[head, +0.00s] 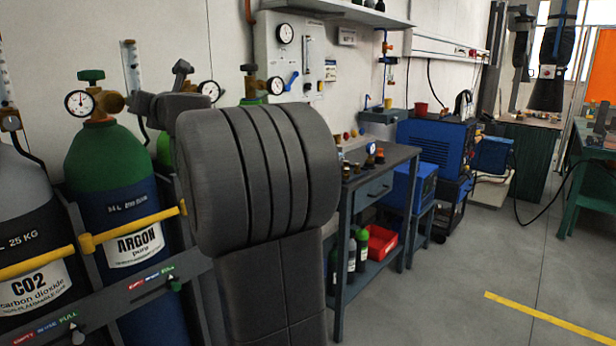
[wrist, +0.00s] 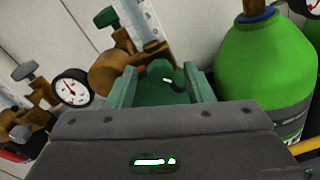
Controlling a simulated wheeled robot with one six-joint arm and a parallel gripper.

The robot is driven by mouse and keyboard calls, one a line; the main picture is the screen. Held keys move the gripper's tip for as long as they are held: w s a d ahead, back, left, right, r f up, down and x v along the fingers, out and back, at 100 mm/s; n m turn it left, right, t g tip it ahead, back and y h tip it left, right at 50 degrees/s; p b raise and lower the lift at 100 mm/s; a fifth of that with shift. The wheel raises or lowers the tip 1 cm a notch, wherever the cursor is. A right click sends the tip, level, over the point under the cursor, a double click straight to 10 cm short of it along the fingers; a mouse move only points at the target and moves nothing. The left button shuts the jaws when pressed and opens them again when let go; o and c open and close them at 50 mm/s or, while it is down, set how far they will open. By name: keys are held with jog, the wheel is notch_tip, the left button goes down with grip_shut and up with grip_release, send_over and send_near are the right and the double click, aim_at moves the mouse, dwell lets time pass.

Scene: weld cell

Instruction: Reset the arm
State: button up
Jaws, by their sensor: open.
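My gripper (wrist: 160,84) is open in the wrist view, with its two green fingers apart. A rounded dark green shape shows between the fingers; I cannot tell whether it touches them or is part of the gripper. A brass regulator (wrist: 112,72) with a flow tube is just beyond the fingers, and a bright green cylinder (wrist: 265,72) is close on the right. In the head view my large grey arm link fills the middle, raised in front of the gas cylinders. It hides most of my gripper there.
A CO2 cylinder (head: 32,235) and an argon cylinder (head: 122,215) stand in a rack with yellow bars at the left. A steel workbench (head: 378,183) with a red bin (head: 381,242) below is right of my arm. A blue welder (head: 436,142) is beyond.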

jog(key=m+p, duration=0.4)
jog(key=m, duration=0.4)
jog(key=shift+w+d, duration=0.1)
jog(key=shift+d, duration=0.05)
